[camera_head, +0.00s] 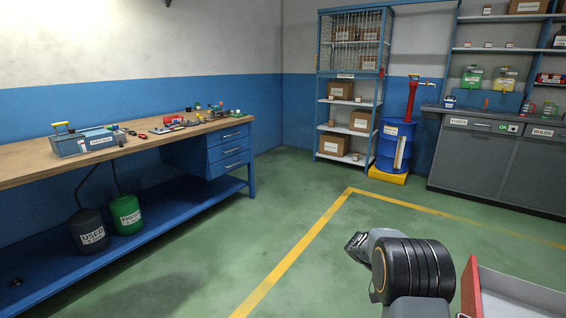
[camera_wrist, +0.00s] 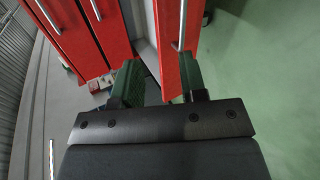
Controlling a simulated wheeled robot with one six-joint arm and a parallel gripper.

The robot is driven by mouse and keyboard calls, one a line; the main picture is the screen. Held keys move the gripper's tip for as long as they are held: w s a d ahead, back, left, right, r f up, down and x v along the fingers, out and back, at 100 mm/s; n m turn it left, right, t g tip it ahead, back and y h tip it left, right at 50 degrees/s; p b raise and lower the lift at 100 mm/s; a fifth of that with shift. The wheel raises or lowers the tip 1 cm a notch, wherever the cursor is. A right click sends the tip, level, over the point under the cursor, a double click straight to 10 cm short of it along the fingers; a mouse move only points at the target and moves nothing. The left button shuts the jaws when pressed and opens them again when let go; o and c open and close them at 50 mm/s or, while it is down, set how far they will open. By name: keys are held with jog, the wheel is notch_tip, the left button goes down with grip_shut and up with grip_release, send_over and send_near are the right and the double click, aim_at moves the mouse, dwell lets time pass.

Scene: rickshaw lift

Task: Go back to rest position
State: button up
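My gripper (camera_wrist: 160,80) shows in the wrist view. Its two green-padded fingers are spread apart, with a gap between them. A red drawer front (camera_wrist: 170,55) with a metal handle lies just beyond the fingers and partly shows in the gap. I cannot tell whether a finger touches it. I see nothing clearly clamped. In the head view my arm (camera_head: 415,268) rises at the lower right, bent, with its far end low above the floor.
An open red-edged drawer (camera_head: 515,298) juts in at the lower right, close to my arm. A wooden workbench (camera_head: 30,165) with tools stands left. A blue drum (camera_head: 393,140), shelf rack (camera_head: 345,110) and grey cabinets (camera_head: 480,165) stand behind. Green floor in the middle is clear.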

jog(key=s+a+r+n+t+y+p, duration=0.2)
jog(key=s+a+r+p, duration=0.3)
jog(key=r+p, duration=0.3)
jog(key=s+a+r+n+t+y+p, duration=0.2)
jog(key=s+a+r+t+y+p, duration=0.2)
jog(key=r, duration=1.1)
jog(key=s+a+r+n+t+y+p, duration=0.2)
jog(key=s+a+r+t+y+p, duration=0.2)
jog(key=a+r+p, duration=0.7)
jog(key=shift+s+a+r+t+p, duration=0.35)
jog(key=shift+s+r, duration=0.25)
jog(key=shift+s, duration=0.6)
jog(key=shift+d, duration=0.15)
